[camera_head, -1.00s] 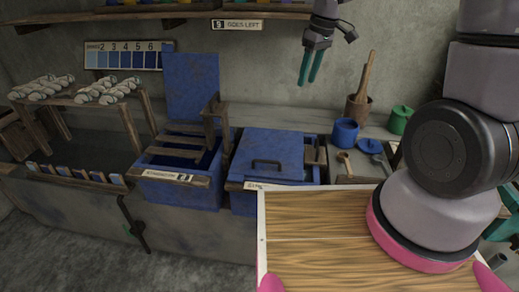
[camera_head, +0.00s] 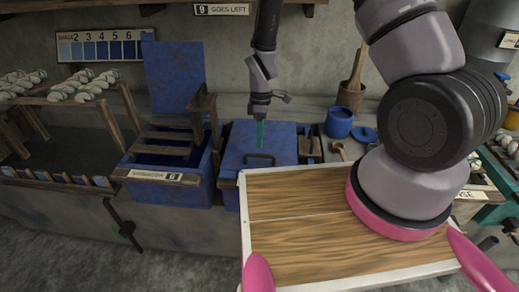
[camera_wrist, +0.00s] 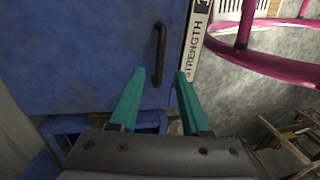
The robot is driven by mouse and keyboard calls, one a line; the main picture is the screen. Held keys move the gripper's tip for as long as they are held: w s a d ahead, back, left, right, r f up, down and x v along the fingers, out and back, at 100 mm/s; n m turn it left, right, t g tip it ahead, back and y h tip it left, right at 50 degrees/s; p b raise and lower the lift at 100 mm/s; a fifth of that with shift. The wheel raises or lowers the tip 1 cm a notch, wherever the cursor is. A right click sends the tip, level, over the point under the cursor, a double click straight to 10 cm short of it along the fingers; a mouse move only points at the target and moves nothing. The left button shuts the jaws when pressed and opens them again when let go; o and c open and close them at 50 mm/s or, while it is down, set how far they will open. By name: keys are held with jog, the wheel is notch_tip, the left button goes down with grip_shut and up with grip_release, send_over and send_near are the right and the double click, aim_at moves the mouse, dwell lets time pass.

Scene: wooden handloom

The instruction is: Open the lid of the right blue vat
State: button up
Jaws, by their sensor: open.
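The right blue vat is covered by a flat blue lid (camera_head: 262,140) with a dark bar handle (camera_head: 258,158) near its front edge. The lid is shut. My gripper (camera_head: 260,134) hangs over the lid, just behind the handle in the head view. In the wrist view, the green fingers of my gripper (camera_wrist: 158,78) are apart with nothing between them. The handle (camera_wrist: 159,55) shows just beyond the fingertips and nearer the left one. The vat's label strip (camera_wrist: 194,45), reading "STRENGTH", lies along the lid's edge. My wooden top hides the vat's lower front in the head view.
The left vat (camera_head: 165,190) stands beside it with its lid (camera_head: 177,78) raised and wooden slats across it. A shelf edge (camera_head: 130,7) runs above.

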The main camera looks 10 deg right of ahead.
jog(key=f, duration=0.3)
jog(key=s+f, duration=0.1)
jog(key=f, duration=0.1)
grip_shut()
jog(key=shift+r, duration=0.1)
dwell(1.3)
